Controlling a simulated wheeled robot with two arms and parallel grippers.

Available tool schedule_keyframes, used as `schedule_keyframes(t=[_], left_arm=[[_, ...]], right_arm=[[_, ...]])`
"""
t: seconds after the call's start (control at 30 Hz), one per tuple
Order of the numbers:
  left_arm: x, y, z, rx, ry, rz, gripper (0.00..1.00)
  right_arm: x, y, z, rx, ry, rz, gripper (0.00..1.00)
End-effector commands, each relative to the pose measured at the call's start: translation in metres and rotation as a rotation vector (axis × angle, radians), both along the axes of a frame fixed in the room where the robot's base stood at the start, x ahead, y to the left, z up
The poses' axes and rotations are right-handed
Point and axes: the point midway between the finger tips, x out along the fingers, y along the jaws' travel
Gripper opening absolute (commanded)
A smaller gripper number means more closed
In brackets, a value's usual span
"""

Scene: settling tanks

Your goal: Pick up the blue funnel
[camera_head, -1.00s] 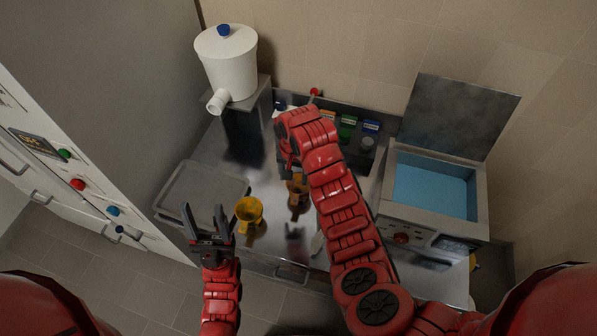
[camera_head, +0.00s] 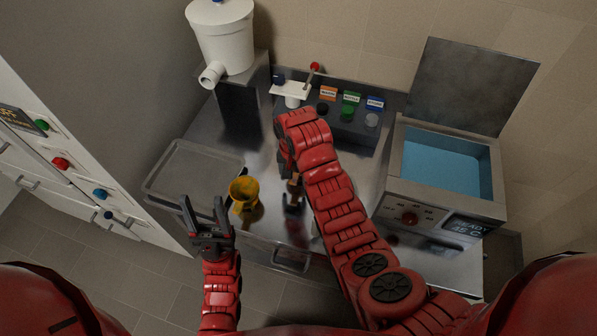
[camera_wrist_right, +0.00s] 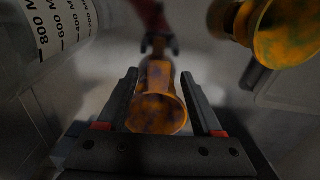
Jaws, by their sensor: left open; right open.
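I cannot make out a blue funnel in either view. A yellow-orange cup-like vessel (camera_head: 243,193) stands on the steel counter, just beyond my left gripper. My left gripper (camera_head: 205,208) is open and empty near the counter's front edge. My right gripper is open, mostly hidden behind its own arm in the head view. In the right wrist view its fingers (camera_wrist_right: 161,80) lie either side of an orange, dark-blotched flared piece (camera_wrist_right: 158,108); I cannot tell whether they touch it. A brown-orange piece (camera_head: 294,187) shows beside my right arm in the head view. Another blotched yellow-orange vessel (camera_wrist_right: 280,30) is at upper right.
A grey tray (camera_head: 190,178) lies at the counter's left. A white spouted tank (camera_head: 222,38) stands behind it. A rack with coloured labels (camera_head: 345,125) is at the back. An open bath of blue liquid (camera_head: 440,172) stands right. A graduated container (camera_wrist_right: 45,45) is near my right gripper.

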Motion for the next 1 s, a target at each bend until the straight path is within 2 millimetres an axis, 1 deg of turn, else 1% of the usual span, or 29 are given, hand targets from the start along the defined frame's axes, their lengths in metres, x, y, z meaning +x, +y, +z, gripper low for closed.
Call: schedule_keyframes(t=[0.03,0.23,0.3,0.5,0.77,0.8,0.87,1.0], left_arm=[[0.0,0.0,0.008,0.0,0.0,0.0,0.57],[0.0,0.0,0.024,0.0,0.0,0.0,0.57],[0.0,0.0,0.025,0.0,0.0,0.0,0.57],[0.0,0.0,0.029,0.0,0.0,0.0,0.57],[0.0,0.0,0.029,0.0,0.0,0.0,0.57],[0.0,0.0,0.029,0.0,0.0,0.0,0.57],[0.0,0.0,0.029,0.0,0.0,0.0,0.57],[0.0,0.0,0.029,0.0,0.0,0.0,0.57]], right_arm=[[-0.001,-0.001,0.0,-0.003,0.006,0.0,0.68],[0.003,-0.004,-0.021,-0.002,0.006,0.0,0.68],[0.004,-0.003,-0.03,0.0,0.004,0.0,0.68],[0.005,-0.004,-0.043,0.0,0.001,-0.001,0.68],[0.005,-0.004,-0.046,0.0,0.0,0.0,0.68],[0.005,-0.004,-0.046,0.001,0.0,0.0,0.64],[0.005,-0.004,-0.046,0.001,0.0,0.0,0.53],[0.005,-0.004,-0.046,0.001,0.0,0.0,0.28]])
